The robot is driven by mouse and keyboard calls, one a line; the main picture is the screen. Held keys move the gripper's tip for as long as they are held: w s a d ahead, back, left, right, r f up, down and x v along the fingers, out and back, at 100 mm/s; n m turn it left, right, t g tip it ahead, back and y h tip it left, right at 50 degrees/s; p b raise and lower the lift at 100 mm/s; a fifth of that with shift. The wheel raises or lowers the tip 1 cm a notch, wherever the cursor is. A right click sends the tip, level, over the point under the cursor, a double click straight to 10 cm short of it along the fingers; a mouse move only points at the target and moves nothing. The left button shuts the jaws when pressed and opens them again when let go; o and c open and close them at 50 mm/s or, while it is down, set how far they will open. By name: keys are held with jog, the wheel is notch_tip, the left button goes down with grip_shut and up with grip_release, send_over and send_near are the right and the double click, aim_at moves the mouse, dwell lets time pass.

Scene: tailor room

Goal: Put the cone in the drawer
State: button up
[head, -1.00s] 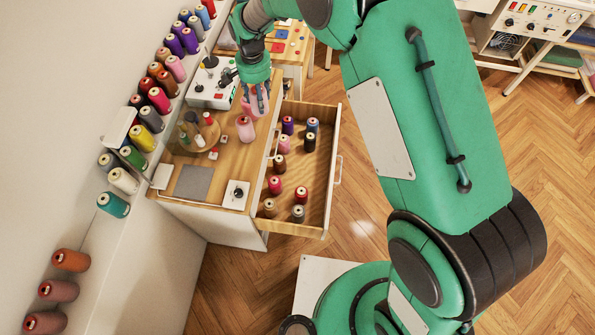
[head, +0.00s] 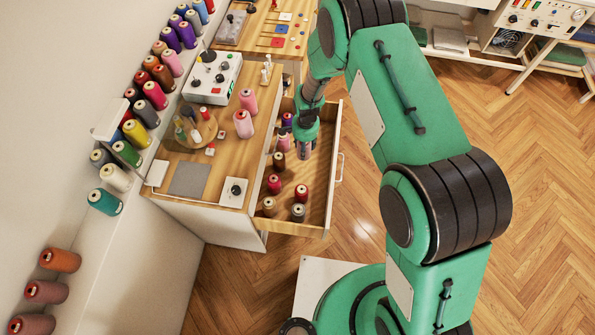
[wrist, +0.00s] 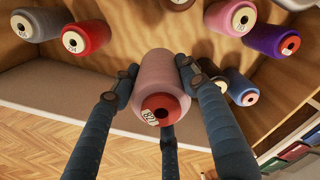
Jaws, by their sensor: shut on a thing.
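A pink thread cone (wrist: 158,72) with an orange-red core end is held between the dark fingers of my gripper (wrist: 156,82) in the wrist view. In the head view my gripper (head: 303,148) points down over the open drawer (head: 335,172); the held cone is mostly hidden there by the fingers. The drawer's wooden floor (wrist: 135,35) shows behind the cone in the wrist view, with several other cones lower down, among them a red cone (wrist: 85,38), a pink cone (wrist: 230,17) and a purple cone (wrist: 275,40).
Two pink cones (head: 243,124) stand on the desktop left of the drawer. A control box (head: 212,78) and a round wooden stand (head: 190,132) are also there. In the drawer, red cones (head: 301,193) and brown ones stand near the front; bare floor shows between the cones.

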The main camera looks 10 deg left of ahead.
aim_at(307, 154)
jog(key=shift+s+d+f, duration=0.2)
jog(key=shift+d+f, duration=0.2)
jog(key=shift+f, duration=0.35)
jog(key=shift+s+d+f, duration=0.15)
jog(key=shift+d+f, duration=0.2)
jog(key=shift+f, duration=0.35)
jog(key=shift+f, duration=0.15)
notch_tip(307, 154, down, 6)
jog(key=b, duration=0.1)
jog(key=shift+f+b, duration=0.65)
jog(key=shift+f, duration=1.2)
jog(key=shift+f, duration=0.15)
jog(key=o, duration=1.4)
jog(key=shift+r, duration=0.2)
